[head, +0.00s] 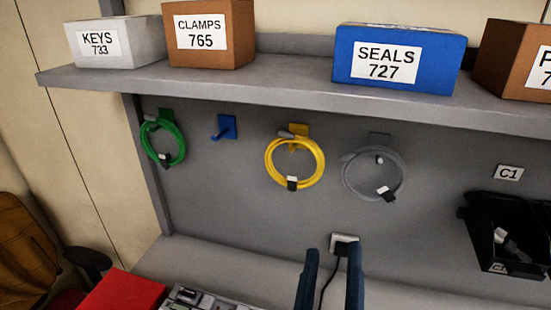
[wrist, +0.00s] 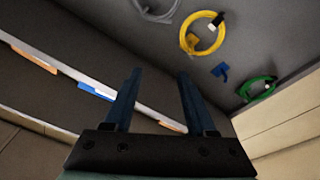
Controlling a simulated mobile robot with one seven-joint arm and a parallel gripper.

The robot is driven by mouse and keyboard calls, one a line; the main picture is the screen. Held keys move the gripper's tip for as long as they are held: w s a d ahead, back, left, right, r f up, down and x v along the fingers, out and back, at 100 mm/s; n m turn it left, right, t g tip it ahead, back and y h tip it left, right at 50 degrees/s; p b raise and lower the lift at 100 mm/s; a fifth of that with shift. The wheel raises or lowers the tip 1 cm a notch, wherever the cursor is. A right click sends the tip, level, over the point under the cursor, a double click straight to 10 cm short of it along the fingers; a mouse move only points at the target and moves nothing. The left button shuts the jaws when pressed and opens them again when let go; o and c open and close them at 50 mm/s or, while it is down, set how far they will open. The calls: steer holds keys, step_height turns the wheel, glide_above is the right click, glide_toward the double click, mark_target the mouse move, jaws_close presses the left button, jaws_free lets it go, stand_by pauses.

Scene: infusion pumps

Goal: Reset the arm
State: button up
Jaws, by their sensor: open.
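My gripper (head: 331,277) shows at the bottom of the head view, its two dark blue fingers pointing up and apart. Nothing is between the fingers. In the wrist view my gripper (wrist: 160,85) is also open and empty, with a grey panel and a shelf edge beyond it. The rest of my arm is out of the head view.
A grey shelf (head: 200,84) carries several labelled boxes. Below it hang green (head: 180,140), yellow (head: 268,171) and grey (head: 346,178) coiled cables; a blue hook (head: 227,127) is bare. A black bin (head: 512,262) is at right, a red box (head: 122,292) at lower left.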

steer(key=s+a+r+m+t+y, duration=0.1)
steer(key=a+r+t+y, duration=0.1)
steer(key=r, duration=1.4)
steer(key=a+r+m+t+y, duration=0.2)
steer(key=a+r+t, duration=0.2)
steer(key=r, duration=1.2)
steer(key=shift+s+a+m+t, duration=0.25)
steer(key=shift+s+m+t, duration=0.1)
steer(key=shift+t, duration=0.85)
steer(key=shift+f, duration=0.1)
